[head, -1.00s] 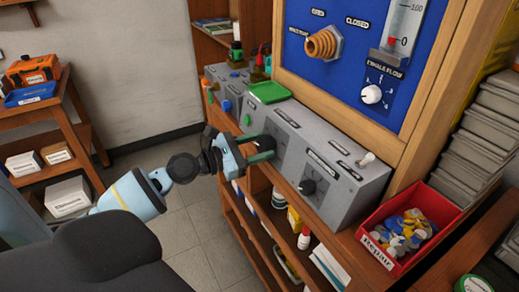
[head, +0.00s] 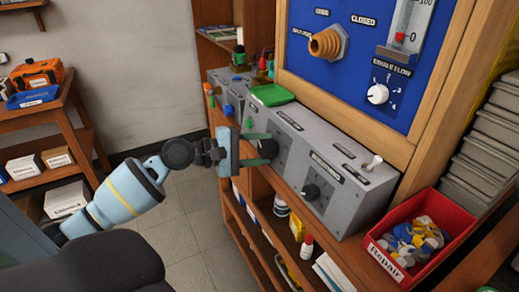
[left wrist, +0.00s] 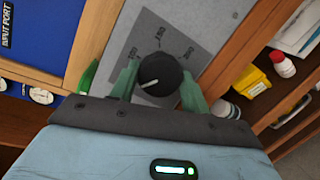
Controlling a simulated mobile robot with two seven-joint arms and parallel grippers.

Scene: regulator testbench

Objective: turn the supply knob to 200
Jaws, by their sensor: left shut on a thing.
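The supply knob (left wrist: 165,72) is a round black knob with a white pointer line, on the grey front panel of the bench console (head: 335,198). In the left wrist view it sits between the two green fingers of my left gripper (left wrist: 162,88), which is shut on it. The pointer slants toward the lower left of that view. In the head view my left gripper (head: 264,150) reaches the console front and hides most of this knob. My right gripper is not in view.
A second black knob (head: 311,192) and a toggle switch (head: 372,163) are to the right on the console. A red bin (head: 418,238) of discs stands at right. A green box (head: 272,95) lies on top. Bottles (head: 306,247) stand on the shelf below.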

